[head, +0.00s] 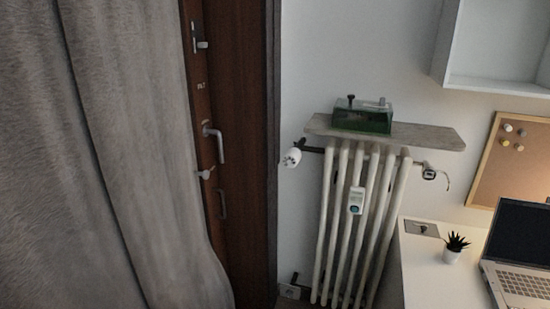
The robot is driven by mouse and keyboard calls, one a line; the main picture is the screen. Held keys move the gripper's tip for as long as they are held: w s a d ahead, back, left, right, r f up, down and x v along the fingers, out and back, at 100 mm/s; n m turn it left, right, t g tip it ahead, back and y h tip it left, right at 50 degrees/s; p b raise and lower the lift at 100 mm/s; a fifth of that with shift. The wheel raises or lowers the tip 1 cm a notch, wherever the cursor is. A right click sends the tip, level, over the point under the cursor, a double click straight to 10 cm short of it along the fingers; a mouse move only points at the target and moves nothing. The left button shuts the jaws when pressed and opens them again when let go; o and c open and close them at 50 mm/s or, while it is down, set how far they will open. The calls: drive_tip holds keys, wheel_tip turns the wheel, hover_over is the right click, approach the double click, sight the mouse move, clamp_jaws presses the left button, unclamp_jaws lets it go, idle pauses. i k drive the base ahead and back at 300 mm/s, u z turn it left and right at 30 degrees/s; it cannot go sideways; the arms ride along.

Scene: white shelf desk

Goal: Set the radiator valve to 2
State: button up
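The radiator (329,225) is white with several upright columns and stands against the wall right of the door. The radiator valve (291,158) is a small white knob at the radiator's upper left end, on a dark pipe. Its numbers are too small to read, so I cannot tell its setting. A small white device (356,200) with a round bluish spot is on the front of the radiator. A metal fitting (429,171) is at the upper right end. My gripper is not in view.
A wooden shelf board (425,137) above the radiator bears a green box (361,118). A grey curtain (90,150) and brown door (245,150) are left. A white desk (430,275) with a laptop (520,250) and potted plant (452,254) is right.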

sight(292, 156)
drive_tip(key=u, duration=0.85)
drive_tip(key=k, duration=0.7)
drive_tip(key=u, duration=0.4)
drive_tip(key=i, duration=1)
drive_tip(key=u, duration=0.1)
